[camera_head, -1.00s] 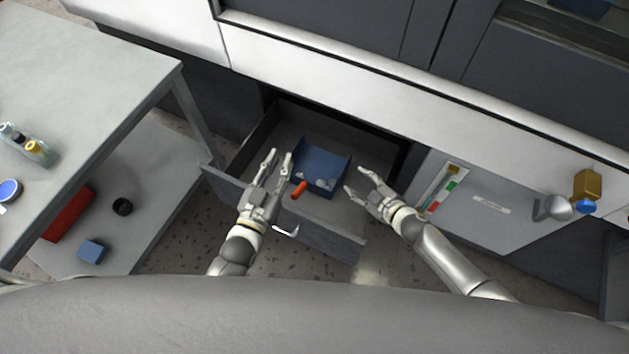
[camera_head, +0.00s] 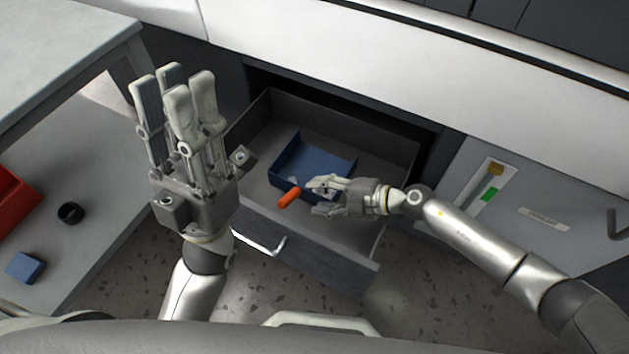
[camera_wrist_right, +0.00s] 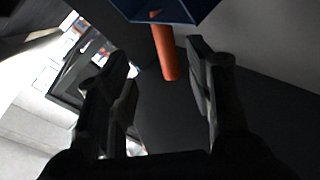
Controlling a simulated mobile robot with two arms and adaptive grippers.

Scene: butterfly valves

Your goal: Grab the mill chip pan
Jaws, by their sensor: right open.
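The mill chip pan (camera_head: 315,155) is a blue tray with an orange handle (camera_head: 289,198), lying in the open drawer. In the right wrist view, the handle (camera_wrist_right: 164,52) shows between the finger directions, beyond the fingertips, with the blue pan's edge (camera_wrist_right: 185,10) at the top. My right gripper (camera_head: 314,198) is open, over the drawer just right of the handle, its upper finger overlapping the pan's near corner in view. I cannot tell whether it touches. My left gripper (camera_head: 172,88) is raised left of the drawer, fingers apart and empty.
The open drawer (camera_head: 310,242) has a dark front with a light pull handle (camera_head: 262,245). At left, a grey table (camera_head: 60,60) has a lower shelf with a red bin (camera_head: 12,203), a black ring (camera_head: 70,213) and a blue block (camera_head: 25,267). A grey panel (camera_head: 530,205) lies right.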

